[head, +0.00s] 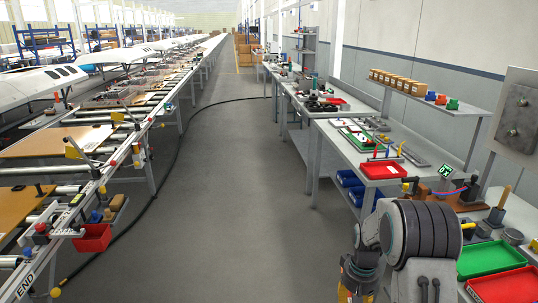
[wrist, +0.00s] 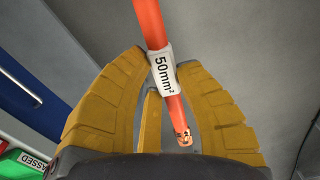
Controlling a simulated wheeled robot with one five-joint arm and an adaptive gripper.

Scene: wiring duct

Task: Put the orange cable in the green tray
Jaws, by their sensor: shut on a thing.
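In the wrist view my gripper (wrist: 160,65) has its yellow fingers closed around the orange cable (wrist: 149,25). The cable has a white "50mm²" label between the fingers and bare copper strands at its lower end. Grey floor shows behind it. The green tray (head: 490,258) is on the bench at the lower right of the head view and looks empty. A green edge with a "PASSED" label (wrist: 31,162) shows at the lower left of the wrist view. My arm hides part of the bench in the head view, where I cannot make out the cable.
A red tray (head: 383,170) and a smaller green tray (head: 354,138) lie farther along the bench. Blue bins (head: 350,180) are below it. A dark post (head: 472,188) with red and blue wires stands behind the green tray. The aisle floor (head: 235,200) is mostly clear.

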